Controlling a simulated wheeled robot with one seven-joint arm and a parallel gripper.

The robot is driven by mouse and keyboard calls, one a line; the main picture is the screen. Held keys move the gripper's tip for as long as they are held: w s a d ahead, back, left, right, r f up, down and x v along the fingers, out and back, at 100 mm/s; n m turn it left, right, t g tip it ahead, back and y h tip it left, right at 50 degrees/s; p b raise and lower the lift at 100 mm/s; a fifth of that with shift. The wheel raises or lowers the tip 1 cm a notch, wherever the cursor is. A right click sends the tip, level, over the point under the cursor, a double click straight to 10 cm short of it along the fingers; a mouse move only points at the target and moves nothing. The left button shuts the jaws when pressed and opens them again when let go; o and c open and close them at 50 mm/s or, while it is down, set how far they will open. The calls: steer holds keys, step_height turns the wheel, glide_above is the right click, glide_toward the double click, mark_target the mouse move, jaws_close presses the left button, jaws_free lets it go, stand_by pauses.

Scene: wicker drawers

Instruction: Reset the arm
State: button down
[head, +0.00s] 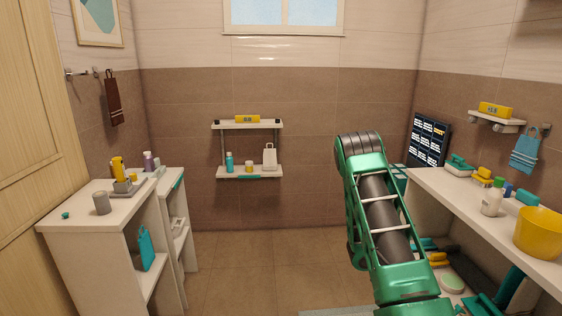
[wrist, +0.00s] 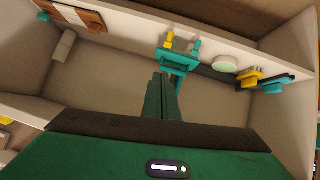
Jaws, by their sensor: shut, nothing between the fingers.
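My gripper (wrist: 162,95) shows in the wrist view with its dark green fingers together and nothing between them. It points at a pale shelf unit (wrist: 110,82) with several small items along its far edge. A teal item (wrist: 178,61) lies just beyond the fingertips; I cannot tell whether they touch. In the head view my green arm rises at the right of centre, and the gripper itself cannot be made out there.
A white counter (head: 445,190) at the right holds a yellow bucket (head: 540,233) and a white bottle (head: 491,200). White cabinets (head: 90,225) stand at the left. A wall shelf (head: 250,171) hangs at the back. The tiled floor (head: 250,262) between is clear.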

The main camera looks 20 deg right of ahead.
steer(key=a+r+n+t+y, duration=0.2)
steer(key=a+r+n+y, duration=0.3)
steer(key=a+r, duration=1.2)
steer(key=s+a+r+n+t+y, duration=0.1)
steer(key=s+a+r+n+y, duration=0.1)
steer(key=s+a+r+n, duration=0.2)
steer(key=s+a+r+n+t+y, duration=0.1)
steer(key=s+a+r+n+y, duration=0.2)
steer(key=a+r, duration=0.6)
steer(key=s+a+n, duration=0.2)
steer(key=s, duration=0.1)
steer(key=shift+s+a+n+t, duration=0.25)
steer(key=shift+a+n+t, duration=0.05)
steer(key=shift+t, duration=0.1)
